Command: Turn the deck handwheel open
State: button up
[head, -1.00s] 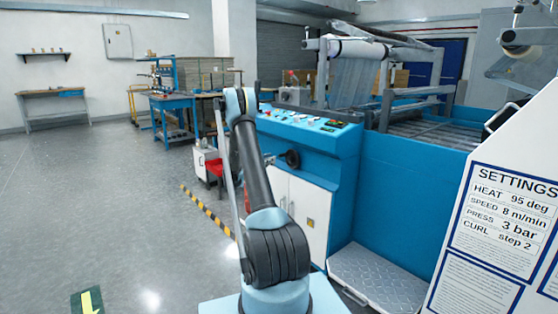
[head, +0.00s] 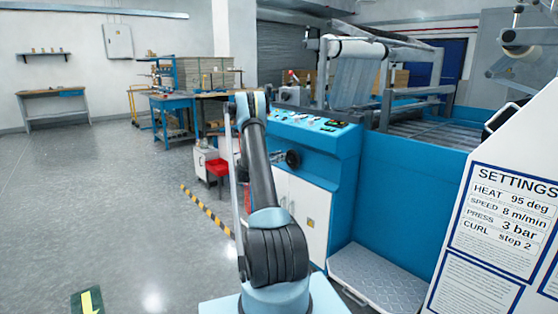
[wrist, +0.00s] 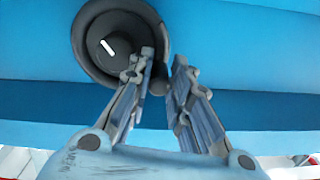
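The deck handwheel (head: 292,158) is a dark round wheel on the front of the blue console. In the wrist view the handwheel (wrist: 97,62) is dark grey, with a short white mark on its hub tilted to the upper left. A small dark grip (wrist: 158,86) shows at its lower right edge. My gripper (wrist: 164,60) has its two fingers apart, one on each side of this grip. A gap shows between the fingertips, and I cannot tell whether either finger touches the grip.
The blue console (head: 330,165) has a panel of buttons on top and white cabinet doors (head: 305,215) below. A metal step plate (head: 375,280) lies at its foot. A white settings board (head: 500,240) stands at the right. The grey floor at the left is open.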

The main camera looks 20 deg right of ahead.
aim_at(294, 168)
grip_shut()
jog(key=shift+w+f+n, duration=0.1)
jog(key=shift+f+n, duration=0.5)
jog(key=shift+n, duration=0.7)
jog(key=shift+s+d+f+n, duration=0.45)
jog(key=shift+s+f+n, duration=0.6)
jog(key=shift+n, duration=3.15)
jog(key=shift+s+d+f+n, duration=0.5)
jog(key=shift+s+n, duration=0.9)
jog(key=shift+n, duration=2.8)
jog(key=shift+s+d+f+n, duration=0.35)
jog(key=shift+s+f+n, duration=0.75)
jog(key=shift+n, duration=3.1)
jog(key=shift+s+r, duration=0.2)
